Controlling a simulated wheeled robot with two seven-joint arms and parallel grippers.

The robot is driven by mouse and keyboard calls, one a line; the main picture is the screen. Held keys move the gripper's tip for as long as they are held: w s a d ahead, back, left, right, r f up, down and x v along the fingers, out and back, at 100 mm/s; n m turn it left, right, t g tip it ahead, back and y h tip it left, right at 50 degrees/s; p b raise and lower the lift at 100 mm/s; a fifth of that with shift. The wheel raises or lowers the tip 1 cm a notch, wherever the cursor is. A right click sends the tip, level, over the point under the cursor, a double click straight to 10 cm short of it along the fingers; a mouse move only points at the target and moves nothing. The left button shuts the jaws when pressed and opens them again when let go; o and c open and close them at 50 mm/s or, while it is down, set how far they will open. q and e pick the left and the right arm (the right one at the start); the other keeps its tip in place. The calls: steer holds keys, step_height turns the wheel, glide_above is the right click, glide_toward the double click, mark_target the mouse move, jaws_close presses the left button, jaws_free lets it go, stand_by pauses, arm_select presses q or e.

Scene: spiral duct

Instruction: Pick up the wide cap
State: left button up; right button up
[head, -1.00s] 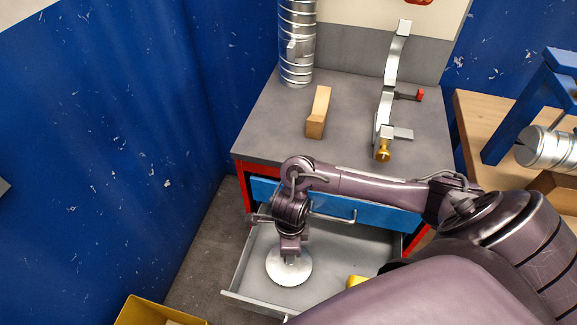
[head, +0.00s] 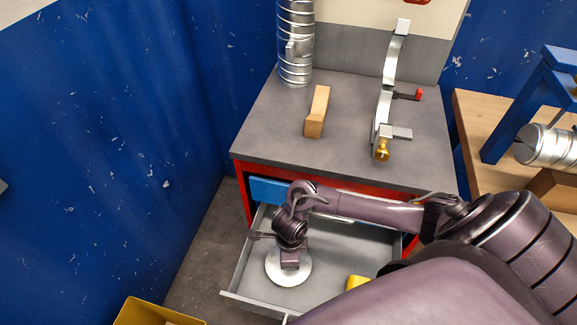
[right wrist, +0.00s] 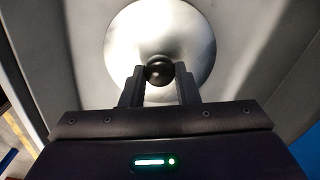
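The wide cap (head: 280,275) is a round, shiny silver disc lying in the open grey drawer. In the right wrist view the cap (right wrist: 175,30) shows a round black knob (right wrist: 159,70) at its middle. My right gripper (head: 288,264) points down over the cap and hides part of it. In the right wrist view my right gripper (right wrist: 161,75) has its two fingers apart, one on each side of the knob. I cannot tell whether either finger touches it. My left gripper is not in view.
The drawer's (head: 345,242) walls surround the cap, and a yellow object (head: 357,283) lies to its right. Above are the grey worktop (head: 270,130) with a wooden block (head: 317,112), a bracket (head: 383,110) and a duct (head: 296,50). A yellow bin (head: 130,311) stands at lower left.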

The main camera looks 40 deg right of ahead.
jaws_close()
steer(key=shift+r, duration=0.1)
